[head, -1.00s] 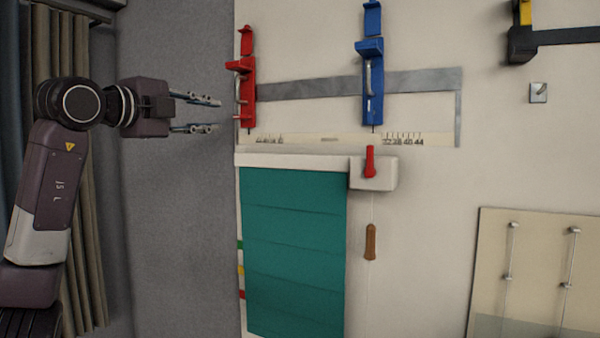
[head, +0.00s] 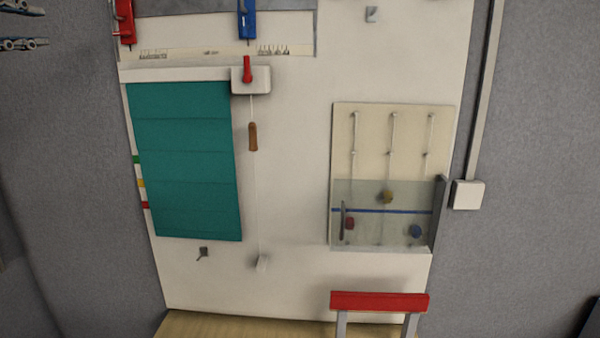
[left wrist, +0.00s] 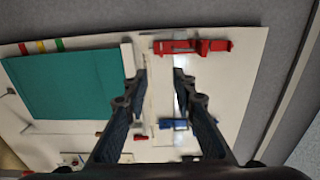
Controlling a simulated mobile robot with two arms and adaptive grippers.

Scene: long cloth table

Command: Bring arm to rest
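My left gripper (head: 42,28) shows only by its fingers at the top left edge of the head view. They are apart with nothing between them, left of the white board (head: 290,200). In the left wrist view the fingers (left wrist: 160,72) are also spread and empty, with the board beyond them. My right gripper is in neither view. A red clamp-like fitting (head: 124,20) and a blue one (head: 247,18) are on the board's upper part, cut off by the head view's top edge. Both also show in the left wrist view, red (left wrist: 195,46) and blue (left wrist: 174,124).
A teal blind (head: 185,160) hangs on the board, with a red-levered white box (head: 264,84) and a cord with brown handle (head: 253,137). A clear-fronted panel (head: 350,120) is at right. A red-topped stand (head: 380,301) is low in front.

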